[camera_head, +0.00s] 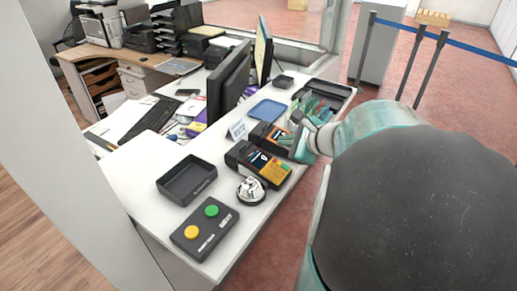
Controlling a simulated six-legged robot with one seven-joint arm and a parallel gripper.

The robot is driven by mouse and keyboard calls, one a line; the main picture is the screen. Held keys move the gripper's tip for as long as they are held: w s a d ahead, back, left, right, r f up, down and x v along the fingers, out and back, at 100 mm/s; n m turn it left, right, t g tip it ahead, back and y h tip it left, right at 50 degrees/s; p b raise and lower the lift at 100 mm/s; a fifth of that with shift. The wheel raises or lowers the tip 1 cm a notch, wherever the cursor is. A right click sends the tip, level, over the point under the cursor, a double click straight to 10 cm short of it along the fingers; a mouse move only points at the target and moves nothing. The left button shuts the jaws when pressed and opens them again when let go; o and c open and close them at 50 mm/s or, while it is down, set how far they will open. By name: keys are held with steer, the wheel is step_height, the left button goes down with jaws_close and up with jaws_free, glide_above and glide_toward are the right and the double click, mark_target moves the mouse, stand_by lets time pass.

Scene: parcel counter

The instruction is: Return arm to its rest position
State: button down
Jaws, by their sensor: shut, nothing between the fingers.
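My arm fills the right side of the camera_head view, with a large dark rounded link in front and teal parts behind it. My gripper (303,134) is at the arm's far end, by the right edge of the white counter (140,165). It is small in the picture and partly hidden by my own arm. It is shut and holds nothing. It appears close to the card terminals and the rack of coloured items; I cannot tell whether it touches anything.
On the counter are a button box (205,228), a bell (251,190), a black tray (187,180), a payment terminal (258,163), a blue tray (267,110) and a monitor (229,82). Barrier posts (430,68) stand behind. Red floor (385,80) lies open beyond the counter.

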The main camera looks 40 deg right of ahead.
steer(key=shift+a, duration=0.1)
steer(key=a+r+n+g+y, duration=0.1)
steer(key=a+n+g+y, duration=0.25)
steer(key=a+n, duration=1.1)
steer(key=s+a+r+n+g+h, duration=0.1)
steer(key=s+a+n+h, duration=0.3)
steer(key=s+a+n, duration=0.5)
steer(key=a+n+g, duration=0.1)
steer(key=a+n, duration=0.2)
steer(key=shift+a+r, duration=0.2)
steer(key=shift+a, duration=0.1)
steer(key=shift+d+n+g, duration=0.1)
steer(key=shift+n+g, duration=0.15)
